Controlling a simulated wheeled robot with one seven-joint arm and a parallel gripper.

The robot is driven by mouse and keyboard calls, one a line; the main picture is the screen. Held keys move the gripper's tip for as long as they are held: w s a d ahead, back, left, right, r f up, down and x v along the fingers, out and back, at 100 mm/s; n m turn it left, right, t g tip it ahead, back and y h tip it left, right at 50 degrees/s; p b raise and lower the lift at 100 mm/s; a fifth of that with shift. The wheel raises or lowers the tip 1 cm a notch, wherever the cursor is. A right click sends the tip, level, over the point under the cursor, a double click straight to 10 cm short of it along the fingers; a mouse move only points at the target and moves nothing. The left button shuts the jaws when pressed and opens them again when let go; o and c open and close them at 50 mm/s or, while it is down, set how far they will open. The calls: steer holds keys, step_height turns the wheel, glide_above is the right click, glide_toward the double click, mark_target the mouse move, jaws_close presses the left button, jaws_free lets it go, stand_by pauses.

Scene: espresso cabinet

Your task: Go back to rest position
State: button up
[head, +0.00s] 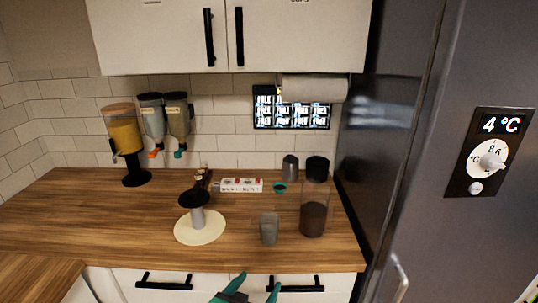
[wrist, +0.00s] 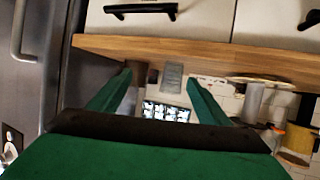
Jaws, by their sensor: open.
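My gripper (head: 256,291) is at the bottom of the head view, below the counter's front edge and in front of the drawers. Its green fingers are apart and empty. In the wrist view my gripper (wrist: 158,84) shows with both green fingers spread and nothing held between them. A grey cup (head: 269,229) stands on the wooden counter (head: 120,215), beyond the gripper and near the front edge. The cup also shows in the wrist view (wrist: 172,77), beyond the open fingers and apart from them.
A dark-lidded jar (head: 314,205) stands right of the cup. A round pale mat (head: 200,238) holds a black-topped grey tool. Dispensers (head: 124,135) stand at the back left. A steel fridge (head: 440,130) bounds the right. White drawers (head: 130,283) are below the counter.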

steer(key=s+f+n+t+y, duration=0.1)
steer(key=s+f+n+y, duration=0.35)
steer(key=s+f, duration=1.15)
steer(key=s+d+r+t, duration=0.1)
steer(key=s+r, duration=0.1)
steer(key=s, duration=0.8)
steer(key=s+d+r, duration=0.2)
steer(key=s, duration=0.9)
steer(key=shift+s+d+r+m+t, duration=0.15)
steer(key=shift+s+r+m+t, duration=0.15)
steer(key=shift+m+t, duration=0.1)
